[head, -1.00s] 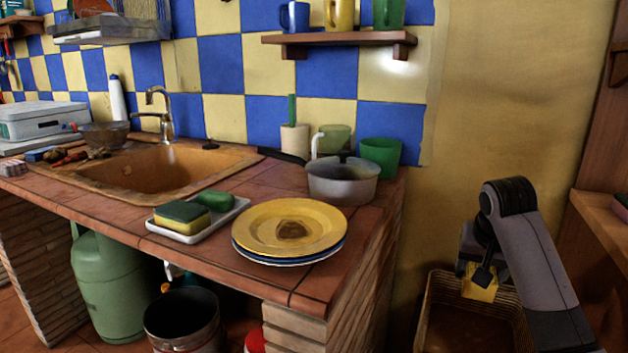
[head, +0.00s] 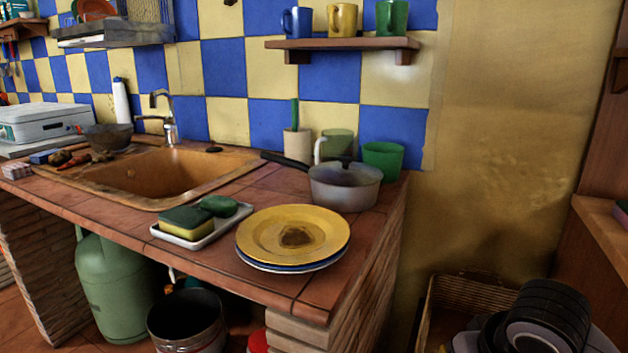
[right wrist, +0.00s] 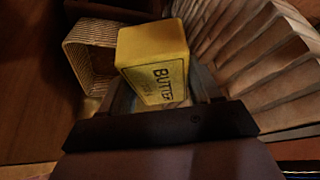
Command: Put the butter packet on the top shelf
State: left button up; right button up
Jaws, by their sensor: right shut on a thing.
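The yellow butter packet (right wrist: 152,66), with dark lettering on its side, is between the fingers of my right gripper (right wrist: 160,92) in the right wrist view. The gripper is shut on it, and the packet is tilted. In the head view only my right arm shows at the bottom right; the gripper and packet cannot be made out there. A wooden shelf (head: 600,212) juts in at the right edge, with part of a pinkish thing on it. Which shelf is the top one cannot be told. My left gripper is not in view.
A wicker basket (head: 468,291) stands on the floor by my right arm; it also shows in the right wrist view (right wrist: 92,38). The tiled counter (head: 345,270) holds stacked plates (head: 293,232) and a pot (head: 344,184). A wall shelf (head: 342,44) bears several mugs.

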pick_arm(q)
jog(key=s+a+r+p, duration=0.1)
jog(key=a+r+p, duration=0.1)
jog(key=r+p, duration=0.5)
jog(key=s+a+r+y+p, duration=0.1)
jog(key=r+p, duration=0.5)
jog(key=p, duration=0.7)
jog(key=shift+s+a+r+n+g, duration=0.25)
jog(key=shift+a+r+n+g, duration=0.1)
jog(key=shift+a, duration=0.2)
pick_arm(e)
notch_tip(320, 180, up, 19)
jog(key=shift+f, duration=0.15)
